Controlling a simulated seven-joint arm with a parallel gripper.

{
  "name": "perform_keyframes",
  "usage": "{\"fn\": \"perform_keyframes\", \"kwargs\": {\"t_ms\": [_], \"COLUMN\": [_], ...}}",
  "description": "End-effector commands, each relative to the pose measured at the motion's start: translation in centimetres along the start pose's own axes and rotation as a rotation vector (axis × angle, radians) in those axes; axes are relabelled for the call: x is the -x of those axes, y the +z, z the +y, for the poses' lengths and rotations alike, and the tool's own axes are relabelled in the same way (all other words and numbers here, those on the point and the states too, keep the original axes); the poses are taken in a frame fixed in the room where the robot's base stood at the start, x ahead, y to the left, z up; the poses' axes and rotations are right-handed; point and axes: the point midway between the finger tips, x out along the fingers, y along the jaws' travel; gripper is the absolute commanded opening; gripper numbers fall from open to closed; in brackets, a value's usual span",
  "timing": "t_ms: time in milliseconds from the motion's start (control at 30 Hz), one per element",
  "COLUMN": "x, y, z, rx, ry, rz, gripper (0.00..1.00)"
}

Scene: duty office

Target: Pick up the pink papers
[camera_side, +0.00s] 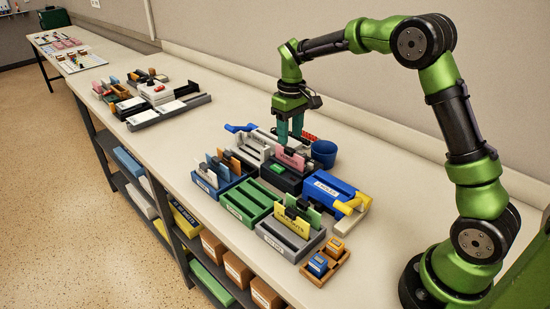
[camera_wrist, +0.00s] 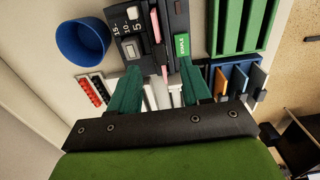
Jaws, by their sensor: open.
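The pink papers (camera_side: 291,159) stand upright in a black holder (camera_side: 284,180) in the side view, with a dark clip at their top edge. In the wrist view the pink papers (camera_wrist: 155,27) show edge-on as a thin strip, with dark parts beside them. My gripper (camera_side: 290,141) points down just above the papers, its two teal fingers apart and empty. In the wrist view my gripper (camera_wrist: 160,76) has one finger on each side of the line of the strip. Whether the fingers touch the papers cannot be told.
A blue cup (camera_side: 324,154) stands close on the right. A blue tray (camera_side: 222,185), a green tray (camera_side: 246,203), a grey tray (camera_side: 271,237) with yellow papers (camera_side: 291,226) and a blue device (camera_side: 326,191) crowd around.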

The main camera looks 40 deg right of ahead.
Motion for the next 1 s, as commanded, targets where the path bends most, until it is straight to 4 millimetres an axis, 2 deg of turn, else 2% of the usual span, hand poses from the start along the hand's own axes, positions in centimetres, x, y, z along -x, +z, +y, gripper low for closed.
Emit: {"fn": "perform_keyframes", "kwargs": {"t_ms": [100,267,533,633,867,1000], "x": [-1.4,-2.4,-6.3,-6.9,-7.0,-7.0], "y": [0.0,0.0,0.2,0.1,0.1,0.1], "z": [0.0,0.0,-0.1,-0.1,-0.1,-0.1], "rx": [-0.001,0.000,-0.002,-0.002,-0.002,-0.002], "ry": [-0.001,0.000,-0.001,-0.001,0.000,0.000], "rz": [-0.001,0.000,-0.002,0.000,0.002,0.001], "gripper": [0.48,0.48,0.48,0.48,0.48,0.26]}}
